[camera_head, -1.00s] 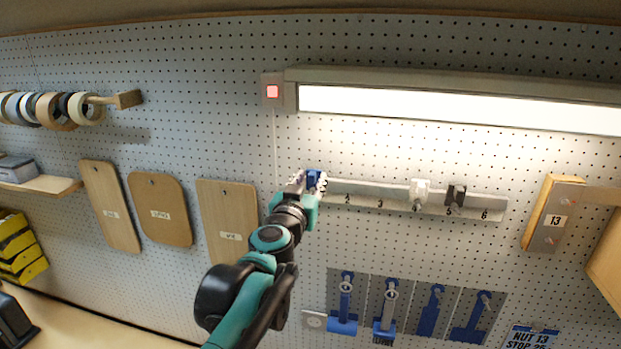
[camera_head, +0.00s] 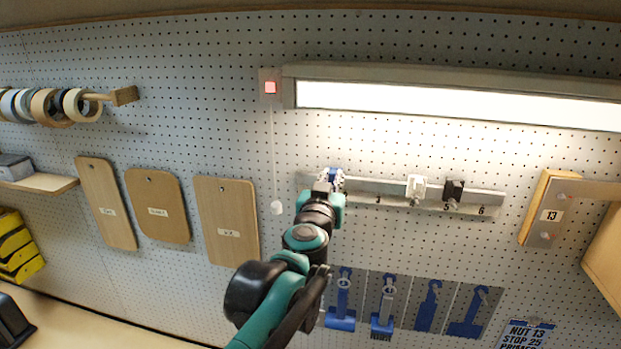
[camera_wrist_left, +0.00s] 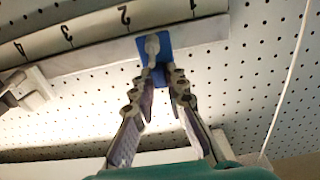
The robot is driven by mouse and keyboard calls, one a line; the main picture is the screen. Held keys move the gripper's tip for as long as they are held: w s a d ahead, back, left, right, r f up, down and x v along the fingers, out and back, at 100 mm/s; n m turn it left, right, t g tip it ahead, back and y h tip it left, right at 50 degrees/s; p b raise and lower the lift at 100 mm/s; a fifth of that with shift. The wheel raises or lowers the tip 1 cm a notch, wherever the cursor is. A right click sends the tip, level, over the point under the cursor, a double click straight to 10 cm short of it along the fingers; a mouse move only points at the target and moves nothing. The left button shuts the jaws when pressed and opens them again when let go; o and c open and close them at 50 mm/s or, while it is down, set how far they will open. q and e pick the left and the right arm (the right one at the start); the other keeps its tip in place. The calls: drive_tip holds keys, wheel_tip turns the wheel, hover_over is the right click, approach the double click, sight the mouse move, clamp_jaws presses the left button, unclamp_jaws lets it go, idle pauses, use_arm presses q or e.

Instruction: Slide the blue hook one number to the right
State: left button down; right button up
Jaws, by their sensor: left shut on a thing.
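The blue hook (camera_head: 336,175) sits on the grey numbered rail (camera_head: 400,188) near its left end. My left gripper (camera_head: 331,181) is at the hook and covers part of it and the rail. In the left wrist view, where the numbers appear upside down, the fingers of my left gripper (camera_wrist_left: 163,82) are closed on the blue hook (camera_wrist_left: 160,76). The hook stands between numbers 1 and 2 there, closer to 2. In the head view the 2 is hidden. My right gripper is not in view.
A white hook (camera_head: 416,188) and a black hook (camera_head: 453,191) sit further right on the rail, near 4 and 5. The rail is free around 3. A pull cord with a white knob (camera_head: 277,208) hangs left of the rail. A lit lamp (camera_head: 450,104) is above.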

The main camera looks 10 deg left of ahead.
use_arm(q)
drive_tip(key=d, duration=0.3)
drive_tip(key=shift+d, duration=0.1)
drive_tip(key=shift+a, duration=0.2)
drive_tip(key=c, duration=1.5)
unclamp_jaws()
drive_tip(key=shift+d, duration=0.2)
drive_tip(key=shift+c, duration=0.2)
drive_tip(key=shift+d, duration=0.15)
drive_tip(key=s, duration=1.2)
drive_tip(key=shift+f, duration=0.1)
